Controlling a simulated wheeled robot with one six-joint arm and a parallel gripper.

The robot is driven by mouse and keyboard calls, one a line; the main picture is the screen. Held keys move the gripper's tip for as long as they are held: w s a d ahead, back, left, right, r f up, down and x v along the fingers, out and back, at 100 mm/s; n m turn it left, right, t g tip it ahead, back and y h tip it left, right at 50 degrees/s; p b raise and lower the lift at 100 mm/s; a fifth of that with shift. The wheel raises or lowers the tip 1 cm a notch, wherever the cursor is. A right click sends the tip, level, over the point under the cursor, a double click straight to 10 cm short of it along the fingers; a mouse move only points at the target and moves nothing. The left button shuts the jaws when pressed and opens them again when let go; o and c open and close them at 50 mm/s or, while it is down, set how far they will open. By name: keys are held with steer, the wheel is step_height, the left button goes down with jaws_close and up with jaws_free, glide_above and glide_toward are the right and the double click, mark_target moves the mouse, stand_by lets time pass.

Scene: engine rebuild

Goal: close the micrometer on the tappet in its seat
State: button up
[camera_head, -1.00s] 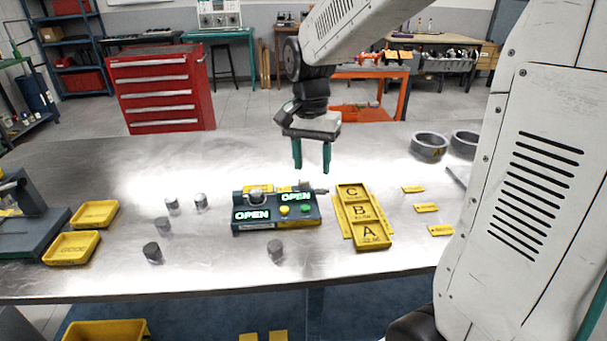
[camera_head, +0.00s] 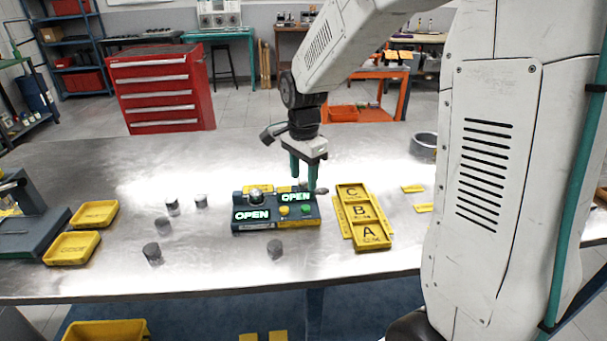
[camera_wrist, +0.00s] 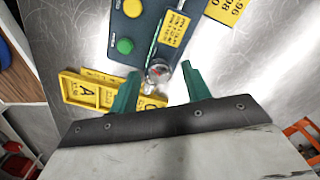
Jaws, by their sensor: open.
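The micrometer fixture (camera_head: 275,222) is a dark blue box on the bench, with two lit OPEN signs, a yellow button (camera_head: 284,211) and a green button (camera_head: 306,209). A metal tappet (camera_head: 255,192) appears to sit in its seat at the top left; the contact there is too small to judge. The round metal micrometer knob (camera_wrist: 157,72) sticks out at the fixture's end. My gripper (camera_head: 304,187) is open and points down at the fixture's back right. In the wrist view, the knob appears between my open fingertips (camera_wrist: 160,72); I cannot tell whether they touch it.
A yellow tray marked C, B, A (camera_head: 372,240) lies just right of the fixture. Several loose tappets, one of them in front (camera_head: 275,249), stand around the fixture's left and front. Two yellow trays (camera_head: 72,248) are at the left. A grey ring (camera_head: 422,145) is at the back right.

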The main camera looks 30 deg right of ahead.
steer(key=shift+f, duration=0.15)
steer(key=c, duration=1)
